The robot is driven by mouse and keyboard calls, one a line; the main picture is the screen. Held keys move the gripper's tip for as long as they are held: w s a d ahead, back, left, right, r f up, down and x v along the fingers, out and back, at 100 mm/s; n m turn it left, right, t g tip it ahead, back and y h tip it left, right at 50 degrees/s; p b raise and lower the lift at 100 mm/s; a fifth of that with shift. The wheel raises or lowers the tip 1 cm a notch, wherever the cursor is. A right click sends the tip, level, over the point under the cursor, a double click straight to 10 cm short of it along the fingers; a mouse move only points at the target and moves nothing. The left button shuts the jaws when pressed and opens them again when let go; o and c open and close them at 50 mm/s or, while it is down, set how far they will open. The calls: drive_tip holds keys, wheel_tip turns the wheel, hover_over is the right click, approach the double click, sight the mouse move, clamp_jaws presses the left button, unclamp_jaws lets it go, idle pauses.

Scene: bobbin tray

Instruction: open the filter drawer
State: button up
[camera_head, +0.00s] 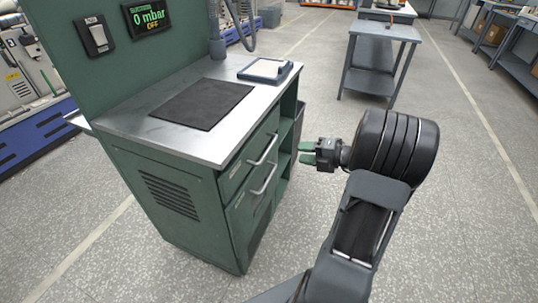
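A green cabinet (150,165) with a steel top stands left of centre. Its right-hand front has an upper drawer (236,172) and a larger lower front (246,212), each with a bar handle: the upper handle (264,150) and the lower handle (265,181). Both fronts look closed. Small white labels on them are too small to read, so I cannot tell which is the filter drawer. My gripper (304,152) is right of the handles and apart from them. Its two green fingers point left at the cabinet, spread with a gap and nothing between them.
A dark mat (203,103) and a blue-edged tray (265,70) lie on the cabinet top. A panel (85,50) with a switch and a "0 mbar OFF" display rises behind. Open shelves (286,135) are beside the drawers. A grey table (384,33) stands farther back. Floor at right is clear.

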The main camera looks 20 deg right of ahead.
sight(268, 149)
drive_tip(key=b+x, duration=0.3)
drive_tip(key=x, duration=0.9)
drive_tip(key=shift+w+a+f+b, duration=0.1)
drive_tip(key=shift+a+b, duration=0.15)
drive_tip(key=shift+b, duration=0.05)
clamp_jaws()
